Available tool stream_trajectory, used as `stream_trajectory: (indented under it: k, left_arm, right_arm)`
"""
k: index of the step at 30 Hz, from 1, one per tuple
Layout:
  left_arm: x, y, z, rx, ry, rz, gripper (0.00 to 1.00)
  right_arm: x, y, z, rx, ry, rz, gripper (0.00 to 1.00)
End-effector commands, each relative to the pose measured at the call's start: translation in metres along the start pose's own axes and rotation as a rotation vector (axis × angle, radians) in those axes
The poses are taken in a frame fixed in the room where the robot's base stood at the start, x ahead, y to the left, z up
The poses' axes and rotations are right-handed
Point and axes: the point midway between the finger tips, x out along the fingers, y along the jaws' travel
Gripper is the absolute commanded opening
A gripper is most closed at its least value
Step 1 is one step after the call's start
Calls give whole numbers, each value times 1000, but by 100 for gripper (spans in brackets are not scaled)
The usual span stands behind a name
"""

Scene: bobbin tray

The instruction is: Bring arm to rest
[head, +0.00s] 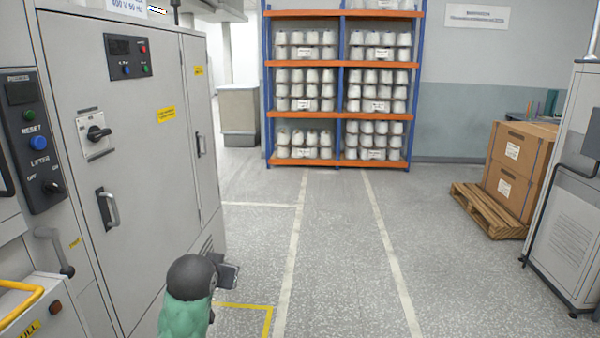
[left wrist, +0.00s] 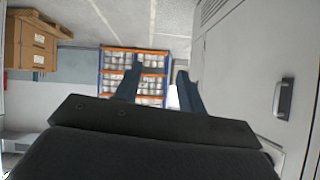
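My left arm, green with a dark wrist, rises from the bottom of the head view, and my left gripper (head: 229,274) shows small and dark at its end, in front of the grey cabinet (head: 135,150). In the left wrist view, the two dark fingers of the left gripper (left wrist: 160,70) stand apart with nothing between them. The gripper is open and empty. The wrist picture is turned over, with the floor at the top. My right arm and gripper are in neither view.
A control panel (head: 32,140) and a yellow rail (head: 20,305) are at the left. A rack of white bobbins (head: 338,115) stands at the back. Boxes (head: 518,165) on a pallet (head: 490,210) and a grey cabinet (head: 570,220) are at the right. The middle floor is clear.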

Motion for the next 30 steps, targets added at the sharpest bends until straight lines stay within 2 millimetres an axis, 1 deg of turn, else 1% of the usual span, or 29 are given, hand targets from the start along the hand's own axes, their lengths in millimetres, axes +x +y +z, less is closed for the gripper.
stream_trajectory:
  k: [1,9,11,12,14,15,20,24,26,30]
  left_arm:
    - [-4,8,18,2,-21,21,40]
    - [-26,45,109,6,-126,110,40]
    - [-32,52,129,5,-153,124,40]
    - [-36,56,143,4,-172,132,40]
    - [-41,62,163,2,-201,143,40]
    - [-45,66,176,1,-222,149,40]
    - [-61,80,232,-4,-311,176,40]
    - [-76,93,283,-11,-401,198,40]
    - [-83,98,305,-14,-442,207,40]
    - [-104,109,356,-23,-536,226,40]
  right_arm:
    - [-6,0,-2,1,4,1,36]
    - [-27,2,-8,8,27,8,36]
    - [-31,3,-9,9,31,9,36]
    - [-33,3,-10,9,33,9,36]
    - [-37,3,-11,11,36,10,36]
    - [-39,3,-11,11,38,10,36]
    - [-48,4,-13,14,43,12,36]
    - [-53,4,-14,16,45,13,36]
    - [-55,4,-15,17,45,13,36]
    - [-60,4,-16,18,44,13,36]
